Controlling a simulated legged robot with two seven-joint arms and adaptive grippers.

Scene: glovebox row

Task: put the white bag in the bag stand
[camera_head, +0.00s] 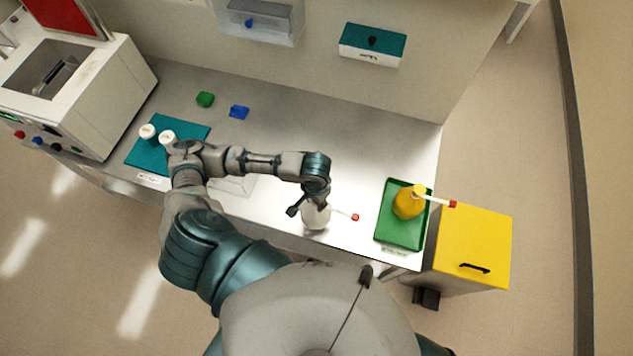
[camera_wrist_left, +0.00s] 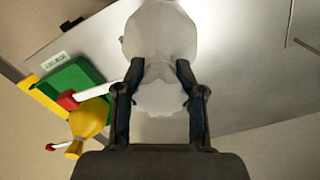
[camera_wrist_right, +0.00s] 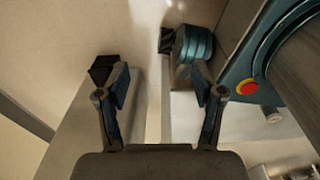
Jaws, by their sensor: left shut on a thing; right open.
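The white bag (camera_head: 316,217) is in my left gripper (camera_head: 308,207), over the front of the bench. A white stick with a red end sticks out from it to the right. In the left wrist view both fingers are closed on the narrow neck of the bag (camera_wrist_left: 160,35). I cannot tell from the head view whether the bag touches the bench top. My right gripper (camera_wrist_right: 164,88) is open and empty in the right wrist view.
A green tray (camera_head: 383,232) at the bench's right end holds a yellow bag (camera_head: 409,203) with a red-ended stick. A yellow-topped cabinet (camera_head: 475,240) is beyond. White bottles stand on a teal mat (camera_head: 145,163) at left.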

